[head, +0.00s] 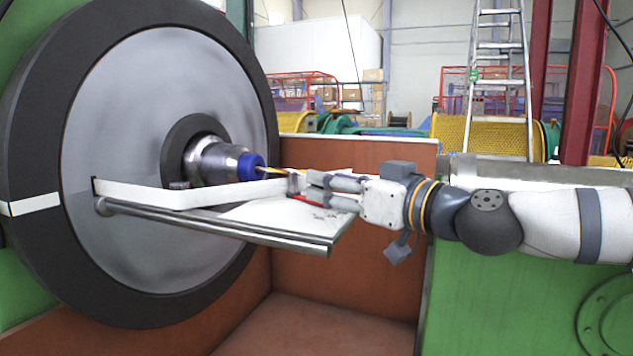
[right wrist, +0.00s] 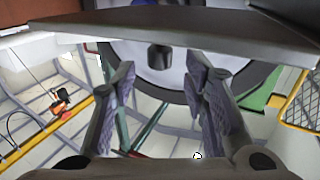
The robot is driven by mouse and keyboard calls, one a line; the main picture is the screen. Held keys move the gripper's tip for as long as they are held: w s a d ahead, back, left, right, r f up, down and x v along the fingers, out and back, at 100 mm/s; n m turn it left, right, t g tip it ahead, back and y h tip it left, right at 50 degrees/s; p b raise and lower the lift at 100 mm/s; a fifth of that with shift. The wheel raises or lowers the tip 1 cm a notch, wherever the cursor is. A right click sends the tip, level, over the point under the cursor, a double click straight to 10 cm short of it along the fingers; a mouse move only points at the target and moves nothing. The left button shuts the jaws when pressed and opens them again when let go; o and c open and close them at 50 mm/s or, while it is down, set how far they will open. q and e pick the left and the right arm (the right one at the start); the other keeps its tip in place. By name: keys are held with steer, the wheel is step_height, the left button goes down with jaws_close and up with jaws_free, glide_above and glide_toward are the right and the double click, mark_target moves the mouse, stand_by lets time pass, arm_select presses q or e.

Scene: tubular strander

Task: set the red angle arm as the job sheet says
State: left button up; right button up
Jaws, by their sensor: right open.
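My right gripper (head: 300,186) comes in from the right, beside the blue-collared hub nose. In the right wrist view its two fingers (right wrist: 158,82) are apart with nothing seen between them. A small red piece (head: 299,197) shows at the fingertips; most of it is hidden, and I cannot tell whether it is the red angle arm. A white plate or sheet (head: 275,220) with dark marks lies below the fingers; the marks are too small to read. My left gripper is out of view.
A large grey disc (head: 115,150) with a dark rim fills the left. From it, a white bar (head: 160,195) and a metal rod (head: 215,225) reach toward the gripper. The hub nose has a blue collar (head: 250,167). Brown panels (head: 350,265) enclose the space below.

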steer(key=shift+x, duration=1.95)
